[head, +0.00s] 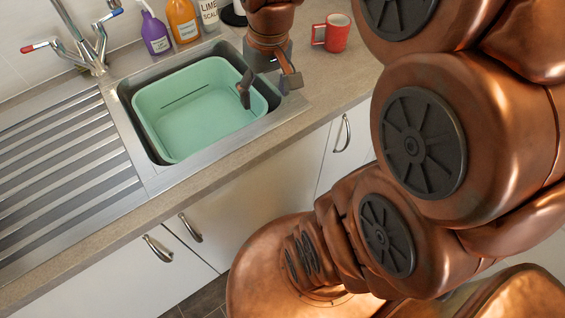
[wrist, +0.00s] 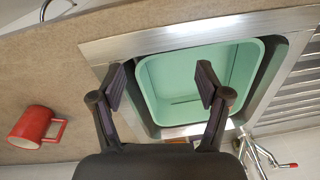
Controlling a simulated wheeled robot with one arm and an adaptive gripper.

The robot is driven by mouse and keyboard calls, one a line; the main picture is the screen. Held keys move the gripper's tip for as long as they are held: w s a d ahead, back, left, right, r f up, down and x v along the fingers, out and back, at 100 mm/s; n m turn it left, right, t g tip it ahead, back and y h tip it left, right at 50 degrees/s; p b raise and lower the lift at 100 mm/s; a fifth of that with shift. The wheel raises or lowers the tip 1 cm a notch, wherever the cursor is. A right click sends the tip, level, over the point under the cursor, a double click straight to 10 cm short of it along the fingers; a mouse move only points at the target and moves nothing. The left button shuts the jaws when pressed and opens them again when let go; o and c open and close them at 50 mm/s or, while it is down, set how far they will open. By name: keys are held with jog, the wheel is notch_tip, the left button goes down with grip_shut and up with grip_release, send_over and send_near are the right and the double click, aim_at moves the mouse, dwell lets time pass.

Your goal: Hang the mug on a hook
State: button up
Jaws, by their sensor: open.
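The red mug (head: 332,33) stands on the worktop to the right of the sink in the head view, its handle to the left. In the wrist view the mug (wrist: 34,127) is at the lower left, with its handle to the right. My gripper (head: 268,86) is open and empty above the right edge of the sink. In the wrist view my gripper (wrist: 160,85) has its fingers spread over the basin, apart from the mug. I see no mug hook in either view.
A green basin (head: 200,112) sits in the sink, beside a ribbed metal drainer (head: 62,172). Bottles, including a purple one (head: 155,36) and an orange one (head: 183,20), and a tap (head: 92,52) stand behind. The worktop (wrist: 75,75) between mug and sink is clear.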

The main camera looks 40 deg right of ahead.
jog(key=s+a+f+g, duration=0.1)
jog(key=s+a+f, duration=0.1)
jog(key=s, duration=0.5)
jog(key=s+a+f+n+g, duration=0.1)
jog(key=s+a+f, duration=0.2)
jog(key=s+a, duration=0.2)
jog(key=s, duration=0.3)
jog(key=shift+n+g+h, duration=0.3)
jog(key=shift+a, duration=0.1)
